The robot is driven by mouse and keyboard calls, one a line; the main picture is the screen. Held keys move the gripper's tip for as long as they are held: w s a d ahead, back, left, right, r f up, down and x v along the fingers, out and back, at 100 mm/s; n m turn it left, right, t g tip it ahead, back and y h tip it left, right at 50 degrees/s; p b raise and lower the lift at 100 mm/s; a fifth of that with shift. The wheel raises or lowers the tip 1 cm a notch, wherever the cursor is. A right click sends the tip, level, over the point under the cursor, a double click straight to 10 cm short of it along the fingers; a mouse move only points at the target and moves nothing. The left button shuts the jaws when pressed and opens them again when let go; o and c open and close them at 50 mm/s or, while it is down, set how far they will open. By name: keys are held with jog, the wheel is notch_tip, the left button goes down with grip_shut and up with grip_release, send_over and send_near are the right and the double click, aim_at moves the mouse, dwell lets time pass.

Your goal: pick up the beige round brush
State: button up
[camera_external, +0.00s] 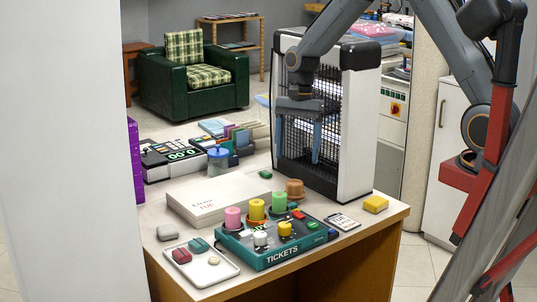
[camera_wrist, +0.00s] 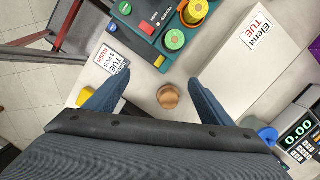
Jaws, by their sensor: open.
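The beige round brush (camera_external: 294,188) appears as a small tan-brown round thing on the counter, behind the teal tickets box and right of the white box. In the wrist view the brush (camera_wrist: 168,97) shows from above as a round wooden disc between the fingers, slightly below the line of their tips. My gripper (camera_external: 298,150) is open and empty above the brush, pointing down, in front of the caged appliance. In the wrist view my gripper (camera_wrist: 158,82) has its two blue fingers spread wide on either side of the brush, not visibly touching it.
The teal tickets box (camera_external: 275,252) with colourful round pieces stands in front. The white box (camera_external: 217,199) lies left. The tall caged appliance (camera_external: 357,130) stands close behind and right. A yellow block (camera_external: 375,204) and a tag card (camera_external: 342,221) lie right.

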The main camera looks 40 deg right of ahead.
aim_at(294, 182)
jog(key=w+d+f+m+b, duration=0.1)
jog(key=w+f, duration=0.1)
jog(key=w+d+f+m+h+b, duration=0.1)
jog(key=w+d+f, duration=0.1)
jog(key=w+f, duration=0.1)
jog(key=w+d+f+m+b, duration=0.1)
jog(key=w+f+m, duration=0.1)
jog(key=f, duration=0.1)
jog(key=shift+w+d+f+t+h, duration=0.15)
jog(key=shift+f+t+h, duration=0.15)
jog(key=shift+t, duration=0.1)
jog(key=shift+s+d+f+p, duration=0.15)
jog(key=shift+f+p, duration=0.5)
jog(key=shift+f, duration=1.2)
jog(key=shift+s+d+f+p, duration=0.1)
jog(key=shift+f+p, duration=0.55)
jog(key=shift+f, duration=1.2)
jog(key=c, duration=1.2)
